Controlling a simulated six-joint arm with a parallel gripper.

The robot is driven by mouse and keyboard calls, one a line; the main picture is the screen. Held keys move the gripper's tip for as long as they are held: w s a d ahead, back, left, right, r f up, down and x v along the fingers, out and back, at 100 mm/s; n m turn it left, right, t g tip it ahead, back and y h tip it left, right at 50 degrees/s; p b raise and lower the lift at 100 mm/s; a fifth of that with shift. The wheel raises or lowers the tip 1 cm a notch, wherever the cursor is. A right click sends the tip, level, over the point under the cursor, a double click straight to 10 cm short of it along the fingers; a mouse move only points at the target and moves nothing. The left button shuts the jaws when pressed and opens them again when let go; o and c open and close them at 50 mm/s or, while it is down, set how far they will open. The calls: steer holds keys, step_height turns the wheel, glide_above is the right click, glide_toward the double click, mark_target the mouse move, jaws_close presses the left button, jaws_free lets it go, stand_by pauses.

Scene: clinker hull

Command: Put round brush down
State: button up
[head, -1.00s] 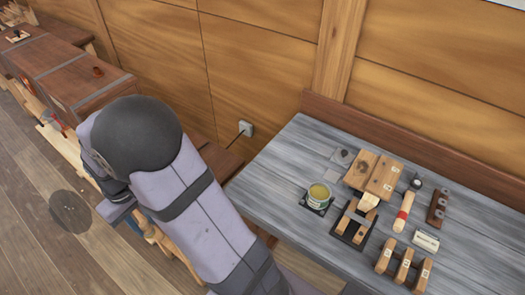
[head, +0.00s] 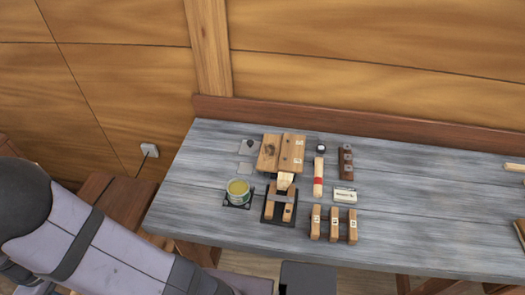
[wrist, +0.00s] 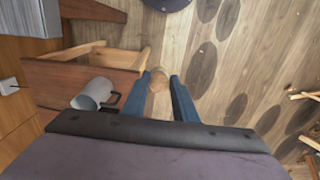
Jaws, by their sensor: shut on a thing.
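In the wrist view my gripper (wrist: 160,88) has its two blue fingers on either side of a round, pale wooden end (wrist: 158,77), which I take to be the round brush. It is seen nearly end-on, and its bristles cannot be made out. My gripper is over the wooden floor, away from the grey bench (head: 400,215). In the head view only my arm shows at the lower left; the gripper and brush are out of that frame.
On the bench stand an open tin (head: 237,191) of yellowish stuff, a wooden block (head: 281,152), a red-banded handle (head: 319,177), a white label (head: 345,194) and several numbered blocks (head: 334,224). The bench's right part is mostly clear. A grey mug (wrist: 93,94) shows in the wrist view.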

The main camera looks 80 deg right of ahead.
steer(key=shift+d, duration=0.1)
steer(key=s+d+r+m+b, duration=0.1)
steer(key=s+d+r+m, duration=0.15)
steer(key=d, duration=1.35)
steer(key=s+d+r+m+b, duration=0.15)
steer(key=d+m, duration=0.25)
steer(key=d, duration=1.3)
steer(key=s+d+r+m+b, duration=0.1)
steer(key=s+d+r+m, duration=0.15)
steer(key=s+d, duration=0.95)
steer(key=s+d+r+m+b, duration=0.1)
steer(key=s+d+m, duration=0.2)
steer(key=s+d, duration=0.8)
steer(key=shift+s+a+f+p, duration=0.55)
steer(key=shift+s+a+f, duration=0.15)
steer(key=shift+f, duration=0.95)
steer(key=shift+s+a+f+p, duration=0.55)
steer(key=shift+s+a+f, duration=0.1)
steer(key=shift+f, duration=1.05)
steer(key=shift+s+a+f+p, duration=0.6)
steer(key=shift+s+f, duration=0.1)
steer(key=shift+f, duration=0.95)
steer(key=shift+f, duration=0.1)
